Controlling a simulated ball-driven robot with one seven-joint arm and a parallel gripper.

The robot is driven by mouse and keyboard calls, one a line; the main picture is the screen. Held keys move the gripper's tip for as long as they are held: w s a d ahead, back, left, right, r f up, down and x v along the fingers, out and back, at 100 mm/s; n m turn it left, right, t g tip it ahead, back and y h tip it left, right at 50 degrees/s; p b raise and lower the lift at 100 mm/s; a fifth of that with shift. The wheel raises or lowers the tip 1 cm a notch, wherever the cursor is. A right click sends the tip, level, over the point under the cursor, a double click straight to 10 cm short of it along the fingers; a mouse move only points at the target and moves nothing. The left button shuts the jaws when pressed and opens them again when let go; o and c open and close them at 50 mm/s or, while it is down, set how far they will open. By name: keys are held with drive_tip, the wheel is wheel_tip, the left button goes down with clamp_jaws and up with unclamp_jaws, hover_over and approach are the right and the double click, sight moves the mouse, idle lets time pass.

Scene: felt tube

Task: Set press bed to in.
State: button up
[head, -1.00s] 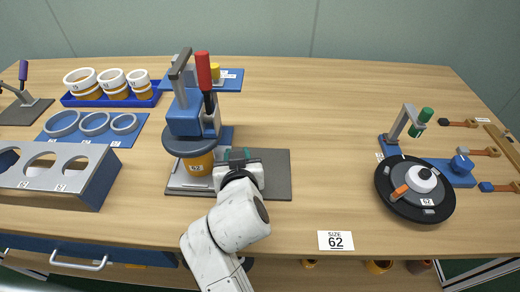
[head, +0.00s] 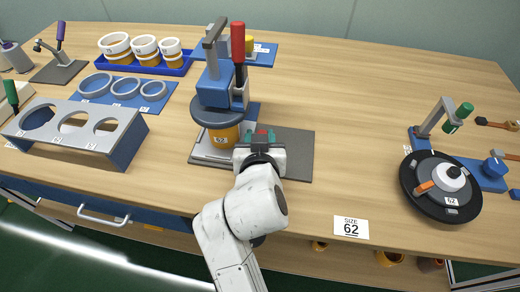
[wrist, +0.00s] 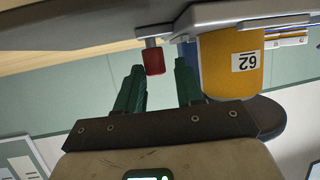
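The blue press (head: 213,92) with its raised red-handled lever (head: 238,45) stands left of the middle of the table. Under its dark round plate (head: 208,115) is an orange cylinder marked 62 (head: 222,137), over the light grey press bed (head: 207,155). My gripper (head: 262,135) is low, just right of the cylinder, above a dark grey mat. In the wrist view my gripper (wrist: 158,78) has its two green fingers apart, with a red knob (wrist: 154,60) near and between the tips. The cylinder (wrist: 230,62) is close beside the fingers. Contact with the knob is unclear.
A grey holed rack (head: 130,135), blue ring mat (head: 155,98) and blue cup tray (head: 180,68) lie left. A black round fixture (head: 440,208) and a green-handled clamp (head: 448,115) are at right. The table between is mostly clear.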

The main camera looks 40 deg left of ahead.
drive_tip(key=v, duration=0.8)
idle(0.4)
